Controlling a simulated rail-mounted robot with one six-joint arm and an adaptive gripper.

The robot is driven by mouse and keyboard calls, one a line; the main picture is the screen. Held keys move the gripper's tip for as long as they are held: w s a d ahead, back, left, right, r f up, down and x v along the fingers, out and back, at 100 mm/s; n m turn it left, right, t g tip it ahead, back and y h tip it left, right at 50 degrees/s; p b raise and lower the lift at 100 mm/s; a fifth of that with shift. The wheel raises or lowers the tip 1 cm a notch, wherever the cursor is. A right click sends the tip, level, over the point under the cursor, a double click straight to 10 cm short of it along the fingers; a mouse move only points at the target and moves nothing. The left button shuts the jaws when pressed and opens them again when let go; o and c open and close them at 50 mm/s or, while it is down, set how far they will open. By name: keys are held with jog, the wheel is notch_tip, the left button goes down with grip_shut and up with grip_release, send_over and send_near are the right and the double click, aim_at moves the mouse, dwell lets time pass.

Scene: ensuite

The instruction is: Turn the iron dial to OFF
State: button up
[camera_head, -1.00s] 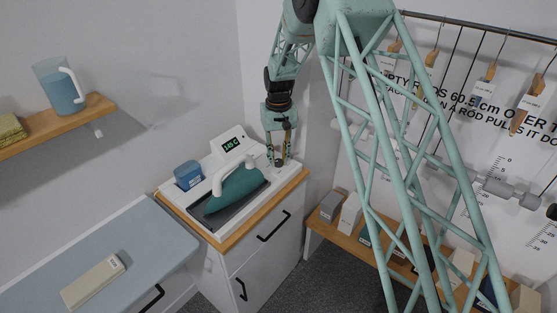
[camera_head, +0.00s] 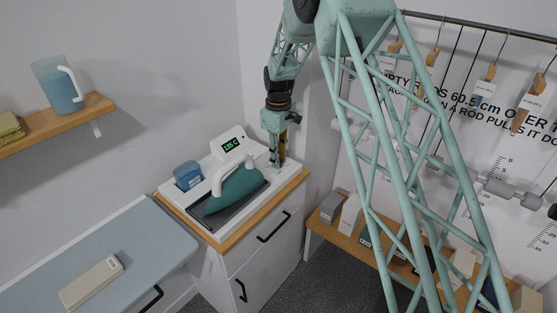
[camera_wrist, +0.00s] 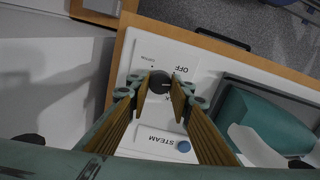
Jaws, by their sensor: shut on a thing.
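The dial (camera_wrist: 159,82) is a dark round knob on a white panel in the wrist view. A small light mark shows on its right side. The word OFF is printed above and right of it. My gripper (camera_wrist: 160,86) is shut on the dial, with one finger on its left and one on its right. In the head view my gripper (camera_head: 277,161) points down at the back right of the white ironing station (camera_head: 256,212), and hides the dial. The teal iron (camera_head: 238,190) rests on the station, left of my gripper. A display (camera_head: 232,145) behind it appears to read 135 C.
A STEAM panel with a blue knob (camera_wrist: 184,146) lies close to my gripper. A blue container (camera_head: 187,176) stands left of the display. The wall is close behind the station. An ironing board (camera_head: 130,232) is at left, and a hanging rail (camera_head: 470,28) at right.

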jog(key=n, duration=0.6)
dwell(0.7)
jog(key=o, duration=0.9)
jog(key=shift+r, duration=0.1)
jog(key=shift+r, duration=5.9)
